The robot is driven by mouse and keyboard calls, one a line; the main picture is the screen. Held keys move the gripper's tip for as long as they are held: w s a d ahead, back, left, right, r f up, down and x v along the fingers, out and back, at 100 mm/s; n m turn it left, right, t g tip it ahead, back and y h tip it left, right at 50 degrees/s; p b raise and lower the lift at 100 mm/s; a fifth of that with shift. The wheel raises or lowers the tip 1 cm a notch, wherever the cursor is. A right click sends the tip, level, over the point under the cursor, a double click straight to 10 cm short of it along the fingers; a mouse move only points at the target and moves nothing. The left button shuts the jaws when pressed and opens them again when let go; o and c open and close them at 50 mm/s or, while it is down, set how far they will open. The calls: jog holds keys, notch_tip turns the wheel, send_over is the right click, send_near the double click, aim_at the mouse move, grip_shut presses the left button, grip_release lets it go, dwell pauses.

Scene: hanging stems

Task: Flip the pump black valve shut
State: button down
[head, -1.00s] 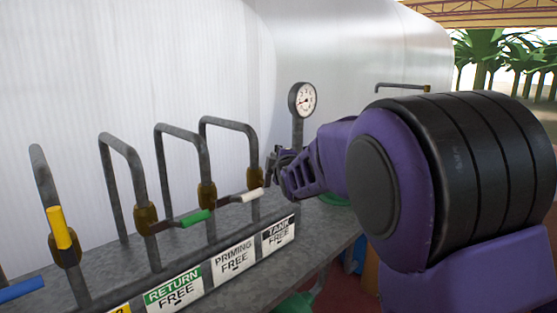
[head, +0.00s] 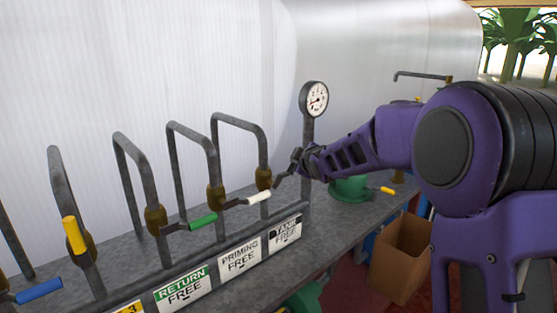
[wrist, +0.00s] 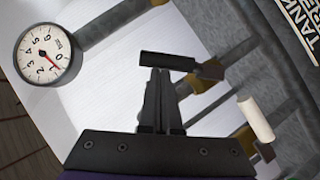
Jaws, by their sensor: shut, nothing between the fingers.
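The black valve handle (wrist: 167,61) shows in the wrist view, lying across just beyond my fingertips. It looks close to or touching them; I cannot tell which. Its lever runs right to a brass valve body on a grey pipe. My gripper (wrist: 158,75) has its fingers pressed together, with nothing between them. In the head view my gripper (head: 295,162) is just right of the rightmost valve body (head: 263,178), above the TANK FREE label (head: 286,232). There, a short lever slopes up from the valve towards my fingers, which hide most of the black grip.
A white handle (head: 258,197), green handle (head: 203,222), upright yellow handle (head: 74,235) and blue handle (head: 39,291) line the pipes to the left. A pressure gauge (head: 314,98) stands behind my gripper. A cardboard box (head: 400,262) sits below, right of the shelf.

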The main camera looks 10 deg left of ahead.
jog(key=w+d+f+b, duration=0.2)
jog(key=w+d+f, duration=0.1)
jog(key=w+f, duration=0.1)
jog(key=shift+w+d+f, duration=0.15)
jog(key=shift+f, duration=0.65)
dwell(0.5)
